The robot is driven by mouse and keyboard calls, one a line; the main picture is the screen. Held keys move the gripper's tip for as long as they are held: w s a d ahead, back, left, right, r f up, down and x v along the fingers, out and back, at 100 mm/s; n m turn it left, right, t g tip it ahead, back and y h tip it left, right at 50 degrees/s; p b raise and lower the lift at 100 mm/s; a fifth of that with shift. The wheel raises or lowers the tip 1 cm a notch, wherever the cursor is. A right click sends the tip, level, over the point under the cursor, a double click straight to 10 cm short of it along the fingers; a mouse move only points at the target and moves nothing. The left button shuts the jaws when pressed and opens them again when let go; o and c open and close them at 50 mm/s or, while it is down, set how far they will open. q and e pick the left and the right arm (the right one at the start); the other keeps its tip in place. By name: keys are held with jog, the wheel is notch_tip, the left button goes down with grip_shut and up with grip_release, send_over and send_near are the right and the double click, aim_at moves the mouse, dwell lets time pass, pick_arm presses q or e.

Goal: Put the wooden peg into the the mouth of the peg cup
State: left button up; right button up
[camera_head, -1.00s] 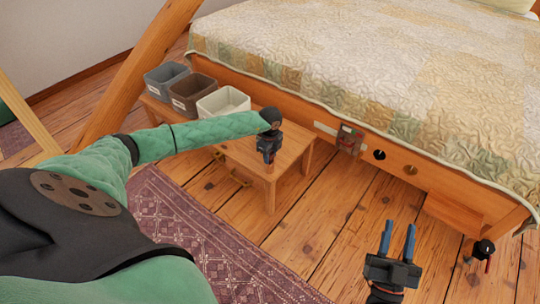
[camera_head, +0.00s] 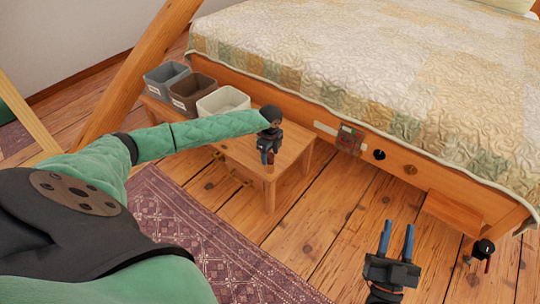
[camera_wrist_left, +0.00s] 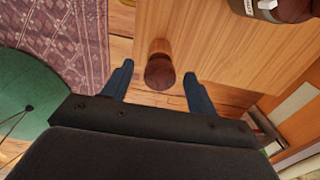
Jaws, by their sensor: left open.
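A brown, round-ended piece that looks like the wooden peg (camera_wrist_left: 160,72) shows between my left fingers in the left wrist view, at the table's edge. My left gripper (camera_wrist_left: 158,76) is open around it, with a gap on both sides. In the head view my left gripper (camera_head: 267,158) points down at the small table's front corner. A dark brown round thing with a grey band (camera_wrist_left: 284,10), possibly the peg cup, is cut off at the wrist view's top right. In the head view I cannot make it out. My right gripper (camera_head: 397,238) is open and empty above the floor.
The bed frame (camera_head: 440,178) runs close behind. A patterned rug (camera_head: 180,222) lies in front.

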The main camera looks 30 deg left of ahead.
pick_arm(q)
notch_tip(320, 180, up, 7)
jog(key=shift+f+p, duration=0.1)
jog(key=shift+p, duration=0.25)
pick_arm(e)
notch_tip(320, 180, down, 10)
jog(key=w+g, duration=0.1)
jog(key=g, duration=0.2)
jog(key=shift+a+r+g+h, duration=0.2)
jog(key=shift+a+g+h, duration=0.1)
jog(key=shift+a+h, duration=0.1)
